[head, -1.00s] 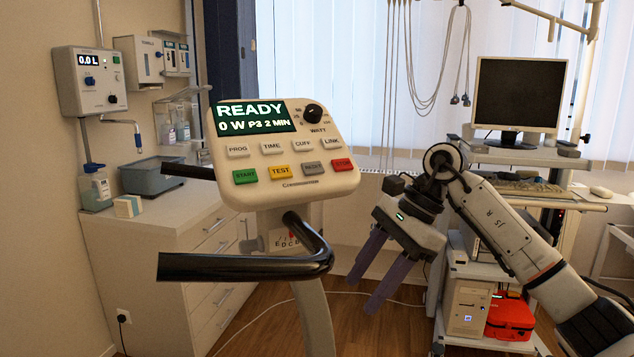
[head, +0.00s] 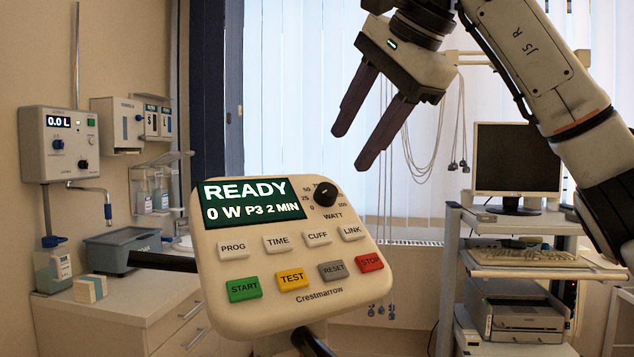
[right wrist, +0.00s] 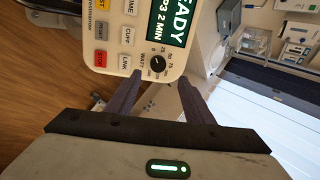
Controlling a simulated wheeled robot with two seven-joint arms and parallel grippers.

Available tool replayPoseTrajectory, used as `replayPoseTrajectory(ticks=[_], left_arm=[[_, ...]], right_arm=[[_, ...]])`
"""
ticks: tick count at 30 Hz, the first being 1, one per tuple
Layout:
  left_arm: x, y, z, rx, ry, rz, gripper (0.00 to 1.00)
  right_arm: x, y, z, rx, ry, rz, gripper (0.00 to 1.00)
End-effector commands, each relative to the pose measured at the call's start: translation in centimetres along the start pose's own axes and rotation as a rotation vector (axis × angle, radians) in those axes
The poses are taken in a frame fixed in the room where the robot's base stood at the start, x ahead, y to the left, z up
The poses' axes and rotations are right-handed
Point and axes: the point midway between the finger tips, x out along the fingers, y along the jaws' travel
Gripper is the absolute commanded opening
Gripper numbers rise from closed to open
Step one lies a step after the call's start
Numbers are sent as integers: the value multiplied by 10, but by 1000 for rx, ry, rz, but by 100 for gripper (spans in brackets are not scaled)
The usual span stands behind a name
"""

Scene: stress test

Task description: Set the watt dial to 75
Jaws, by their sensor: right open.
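The watt dial (head: 325,194) is a black knob at the upper right of the cream control panel (head: 215,265). Its scale runs around it, with the word WATT below. The display (head: 252,202) reads READY, 0 W, P3 2 MIN. My right gripper (head: 355,152) is open and empty, above and a little right of the dial, fingers pointing down and left, apart from the panel. In the right wrist view the dial (right wrist: 156,66) shows between and beyond the two fingers (right wrist: 158,92). My left gripper is not in view.
Panel buttons such as STOP (head: 370,262) and LINK (head: 352,232) lie below the dial. A black handlebar (head: 312,342) is below the panel. A monitor (head: 517,158) stands on a cart at the right. A counter with a blue-grey basin (head: 122,248) is at the left.

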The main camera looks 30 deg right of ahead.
Motion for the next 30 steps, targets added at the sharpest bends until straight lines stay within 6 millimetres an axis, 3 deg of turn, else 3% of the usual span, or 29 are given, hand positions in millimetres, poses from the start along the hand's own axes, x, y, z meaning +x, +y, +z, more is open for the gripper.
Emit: replayPoseTrajectory(ticks=[6, 15, 21, 29, 30], left_arm=[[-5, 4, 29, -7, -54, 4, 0], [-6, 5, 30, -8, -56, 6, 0], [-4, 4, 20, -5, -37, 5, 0], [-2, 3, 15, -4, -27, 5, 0], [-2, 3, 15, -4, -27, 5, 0]], right_arm=[[36, 2, 0, 1, 0, 6, 48], [86, 1, 0, 1, -1, 4, 48], [99, 1, 0, 1, -1, 2, 48], [99, 1, 0, 0, -1, 2, 48], [99, 1, 0, 0, -1, 2, 41]])
